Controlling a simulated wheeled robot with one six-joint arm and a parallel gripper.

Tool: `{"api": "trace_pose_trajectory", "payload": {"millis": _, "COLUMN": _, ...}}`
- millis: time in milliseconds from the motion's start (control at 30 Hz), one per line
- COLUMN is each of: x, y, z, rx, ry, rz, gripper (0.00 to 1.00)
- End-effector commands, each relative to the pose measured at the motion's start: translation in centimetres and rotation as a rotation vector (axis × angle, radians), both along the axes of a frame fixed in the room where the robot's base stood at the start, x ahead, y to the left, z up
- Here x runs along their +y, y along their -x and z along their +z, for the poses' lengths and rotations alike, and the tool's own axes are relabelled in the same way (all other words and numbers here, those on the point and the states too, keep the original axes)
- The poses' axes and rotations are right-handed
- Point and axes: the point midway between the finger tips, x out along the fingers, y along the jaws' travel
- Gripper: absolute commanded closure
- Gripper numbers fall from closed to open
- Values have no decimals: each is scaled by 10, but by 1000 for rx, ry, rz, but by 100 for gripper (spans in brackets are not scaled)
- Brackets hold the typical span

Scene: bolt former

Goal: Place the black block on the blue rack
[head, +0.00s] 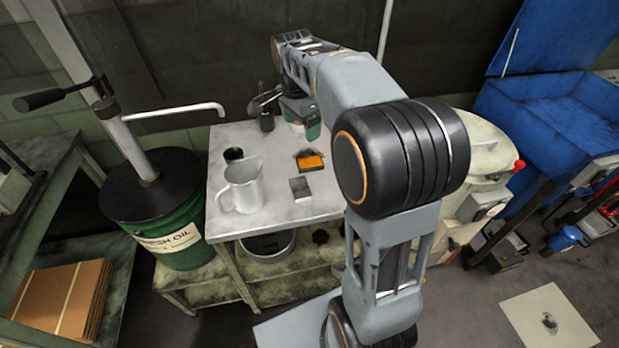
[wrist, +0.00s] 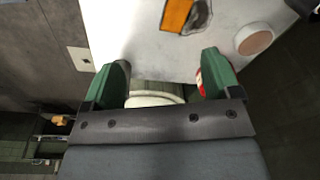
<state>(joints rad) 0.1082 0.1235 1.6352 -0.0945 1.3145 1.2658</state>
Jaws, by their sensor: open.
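My gripper (head: 302,117) is over the far edge of the metal table (head: 240,195) in the head view, partly hidden by my arm. In the wrist view its green fingers (wrist: 167,60) are spread apart with nothing held between them. A small flat block (head: 300,188), grey on top with a dark front, lies on the table; I cannot tell if it is the black block. An orange piece with a dark edge (head: 310,160) lies behind it, and its orange part also shows in the wrist view (wrist: 176,15). I cannot make out a blue rack.
A pale jug (head: 243,184) and a small black cup (head: 233,155) stand on the table's left. A dark bottle-like object (head: 267,120) stands near the far edge. A green drum (head: 172,225) is left of the table. A large blue bin (head: 545,105) is at right.

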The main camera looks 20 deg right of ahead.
Motion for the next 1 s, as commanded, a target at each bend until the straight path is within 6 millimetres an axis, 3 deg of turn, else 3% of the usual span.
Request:
{"api": "trace_pose_trajectory", "payload": {"millis": 33, "x": -6, "y": -14, "z": -20, "rx": 13, "ry": 0, "rz": -94, "gripper": 17}}
{"api": "trace_pose_trajectory", "payload": {"millis": 300, "x": -25, "y": -44, "z": -51, "rx": 38, "ry": 12, "rz": -396, "gripper": 17}}
{"api": "trace_pose_trajectory", "payload": {"millis": 700, "x": -34, "y": -45, "z": -114, "rx": 38, "ry": 14, "rz": -422, "gripper": 17}}
{"api": "trace_pose_trajectory", "payload": {"millis": 1000, "x": -36, "y": -44, "z": -133, "rx": 39, "ry": 13, "rz": -420, "gripper": 17}}
